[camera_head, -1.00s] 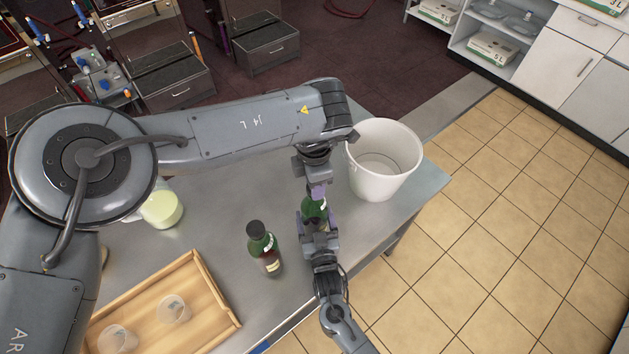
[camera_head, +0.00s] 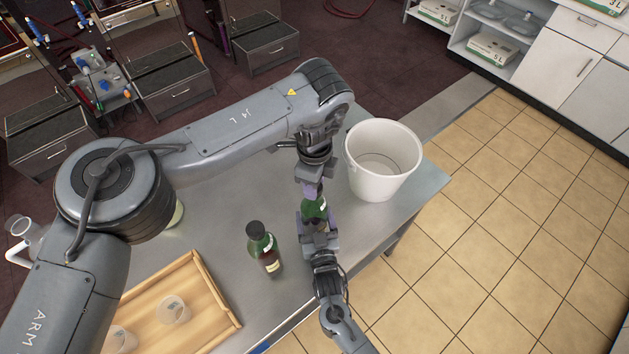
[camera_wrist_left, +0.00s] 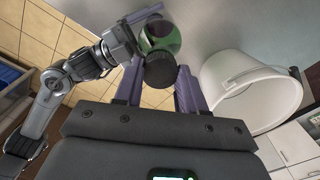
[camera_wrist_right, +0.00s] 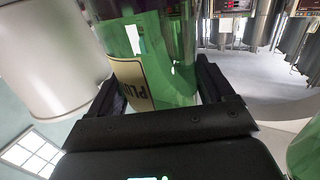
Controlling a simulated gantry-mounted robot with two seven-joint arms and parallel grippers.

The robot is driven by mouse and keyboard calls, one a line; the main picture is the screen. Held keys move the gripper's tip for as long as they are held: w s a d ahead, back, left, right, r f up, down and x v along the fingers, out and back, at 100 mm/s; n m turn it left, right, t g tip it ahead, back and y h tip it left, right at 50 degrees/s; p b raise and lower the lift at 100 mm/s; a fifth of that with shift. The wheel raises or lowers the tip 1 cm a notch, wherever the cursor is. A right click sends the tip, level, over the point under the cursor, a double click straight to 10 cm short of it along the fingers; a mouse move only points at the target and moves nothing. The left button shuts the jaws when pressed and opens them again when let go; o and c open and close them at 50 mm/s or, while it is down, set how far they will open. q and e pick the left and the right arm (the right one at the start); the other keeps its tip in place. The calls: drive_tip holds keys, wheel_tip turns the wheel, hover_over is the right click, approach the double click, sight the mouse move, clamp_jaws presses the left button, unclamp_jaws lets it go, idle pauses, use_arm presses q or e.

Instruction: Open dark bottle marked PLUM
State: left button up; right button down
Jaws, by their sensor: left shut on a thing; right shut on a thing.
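The dark green PLUM bottle (camera_head: 315,209) stands upright near the table's front edge, its label partly readable in the right wrist view (camera_wrist_right: 140,82). My right gripper (camera_head: 318,230) is shut around its body from the front. My left gripper (camera_head: 313,190) points down from above and is shut on the bottle's dark cap (camera_wrist_left: 160,71), which sits between the purple fingers in the left wrist view. In the head view the cap is hidden by the left gripper. Whether the cap has come loose cannot be told.
Another dark bottle (camera_head: 265,252) with a black cap stands just left of my right gripper. A white bucket (camera_head: 376,190) stands close on the right. A wooden tray (camera_head: 220,296) with clear cups lies at front left. The table (camera_head: 225,205) is bare between.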

use_arm(q)
drive_tip(key=n, duration=0.6)
drive_tip(key=shift+n, duration=0.3)
drive_tip(key=n, duration=0.5)
drive_tip(key=shift+n, duration=0.4)
drive_tip(key=shift+r, duration=0.4)
drive_tip(key=shift+r, duration=0.65)
drive_tip(key=shift+r, duration=0.1)
drive_tip(key=shift+r, duration=2)
use_arm(e)
unclamp_jaws()
drive_tip(key=shift+s, duration=0.1)
